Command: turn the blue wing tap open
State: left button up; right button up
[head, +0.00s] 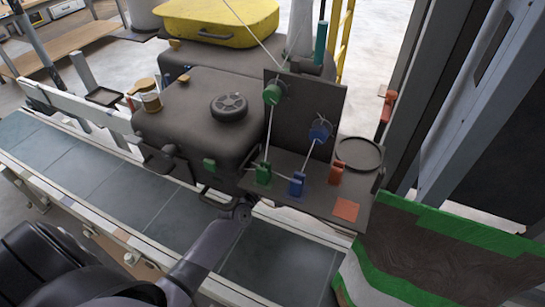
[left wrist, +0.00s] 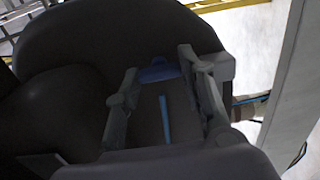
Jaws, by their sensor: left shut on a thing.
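In the left wrist view, the two grey fingers of my left gripper (left wrist: 158,68) are on either side of a blue piece (left wrist: 158,74), which I take to be the blue wing tap. The gripper is shut on it. How far the wing is turned cannot be told. A narrow blue strip (left wrist: 165,118) lies nearer, between the fingers. In the head view, my left arm reaches in from the bottom left and ends at the front edge of the dark machine; its fingers cannot be made out there. My right gripper is not in view.
A dark panel holds a green knob (head: 271,94) and a blue knob (head: 320,129). Below stand green (head: 263,174), blue (head: 297,184) and red (head: 336,173) upright pieces. A round dish (head: 358,154) is at right. The conveyor belt (head: 130,183) looks clear.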

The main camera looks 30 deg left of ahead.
pick_arm(q)
jog(key=o, duration=1.1)
jog(key=shift+o, duration=0.2)
jog(key=s, duration=1.2)
jog(key=shift+d, duration=0.3)
